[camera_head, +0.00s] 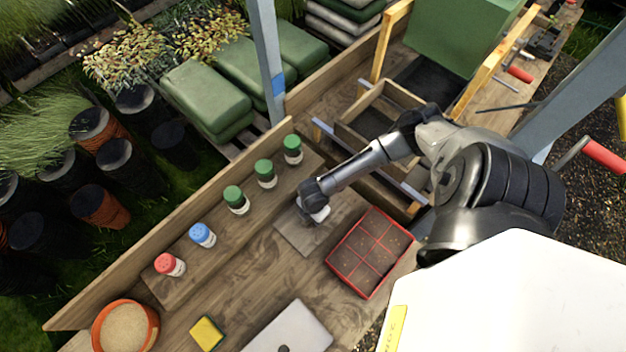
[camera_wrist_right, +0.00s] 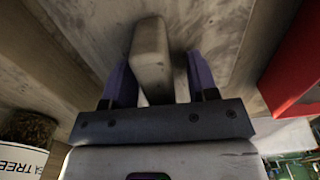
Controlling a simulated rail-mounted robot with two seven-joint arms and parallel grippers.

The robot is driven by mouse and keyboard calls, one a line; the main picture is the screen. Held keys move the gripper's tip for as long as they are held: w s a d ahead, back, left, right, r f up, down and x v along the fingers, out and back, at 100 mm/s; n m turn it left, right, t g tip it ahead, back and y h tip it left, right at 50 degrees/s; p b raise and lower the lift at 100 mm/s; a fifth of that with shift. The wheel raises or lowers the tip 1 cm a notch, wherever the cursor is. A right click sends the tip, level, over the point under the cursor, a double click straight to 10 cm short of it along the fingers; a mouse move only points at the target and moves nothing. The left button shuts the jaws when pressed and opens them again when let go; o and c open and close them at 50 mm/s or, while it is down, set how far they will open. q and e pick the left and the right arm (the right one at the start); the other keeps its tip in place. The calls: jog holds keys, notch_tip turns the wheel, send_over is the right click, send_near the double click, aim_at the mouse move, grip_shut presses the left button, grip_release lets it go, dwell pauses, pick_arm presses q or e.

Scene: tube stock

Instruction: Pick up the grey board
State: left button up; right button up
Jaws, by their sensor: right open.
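The grey board (camera_head: 290,238) lies flat on the wooden bench, left of the red-framed tray. A pale grey upright block (camera_wrist_right: 150,45), which looks like its handle, stands above a flat greyish surface in the right wrist view. My right gripper (camera_head: 312,208) is over the board. In the wrist view its two purple-padded fingers (camera_wrist_right: 158,75) are open, one on each side of the block. Whether either finger touches the block I cannot tell. In the head view my gripper hides part of the board. My left gripper is in neither view.
The red-framed soil tray (camera_head: 345,258) stands close to the board's right. A row of jars with red (camera_head: 166,263), blue (camera_head: 202,235) and green lids lines the back ledge. A sand bowl (camera_head: 150,322) and yellow sponge (camera_head: 207,333) lie front left. A wooden box (camera_head: 352,135) stands behind my forearm.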

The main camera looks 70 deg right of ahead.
jog(key=shift+c, duration=0.5)
grip_shut()
jog(key=shift+r, duration=0.1)
